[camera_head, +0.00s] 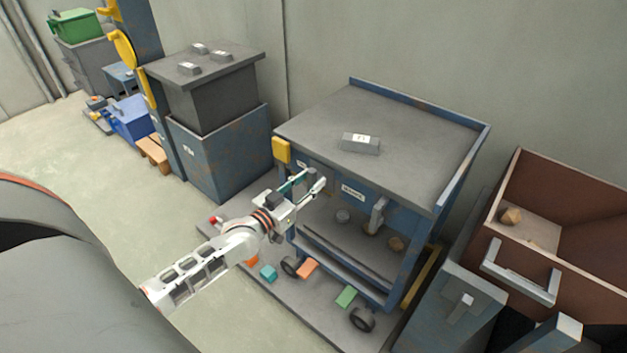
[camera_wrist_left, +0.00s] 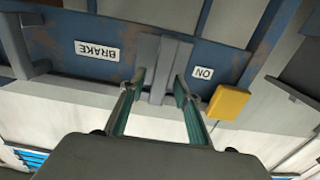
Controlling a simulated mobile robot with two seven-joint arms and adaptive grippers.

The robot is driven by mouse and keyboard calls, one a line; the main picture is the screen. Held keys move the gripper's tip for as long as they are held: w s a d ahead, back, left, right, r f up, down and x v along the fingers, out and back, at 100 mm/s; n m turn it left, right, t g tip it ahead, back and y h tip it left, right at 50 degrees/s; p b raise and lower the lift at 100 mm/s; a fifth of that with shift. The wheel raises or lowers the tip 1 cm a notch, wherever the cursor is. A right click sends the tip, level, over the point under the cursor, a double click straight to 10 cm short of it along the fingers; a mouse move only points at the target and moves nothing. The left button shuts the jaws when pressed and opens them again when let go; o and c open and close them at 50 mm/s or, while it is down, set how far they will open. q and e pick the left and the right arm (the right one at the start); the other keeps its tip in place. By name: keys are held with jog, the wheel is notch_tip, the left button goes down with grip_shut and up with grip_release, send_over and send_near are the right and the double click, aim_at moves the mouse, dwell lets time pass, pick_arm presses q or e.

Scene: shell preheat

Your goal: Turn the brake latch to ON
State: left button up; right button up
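The brake latch (camera_wrist_left: 160,68) is a grey bar on the blue front rail of the cart. In the left wrist view it sits between a BRAKE label (camera_wrist_left: 97,50) and an ON label (camera_wrist_left: 203,73), both upside down. My left gripper (camera_wrist_left: 160,82) has its two green-padded fingers apart, one on each side of the latch's grey stem. I cannot tell whether either finger touches it. In the head view my left gripper (camera_head: 308,187) is at the cart's front and hides the latch. The BRAKE label (camera_head: 352,191) shows right of it. My right gripper is not in view.
A yellow block (camera_head: 282,150) is at the cart's near left corner; it also shows in the left wrist view (camera_wrist_left: 228,102). A grey block (camera_head: 361,144) lies on the cart top (camera_head: 410,125). A brown bin (camera_head: 590,210) stands at right, grey-blue cabinets (camera_head: 220,150) at left.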

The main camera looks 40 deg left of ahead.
pick_arm(q)
jog(key=shift+w, duration=0.5)
grip_shut()
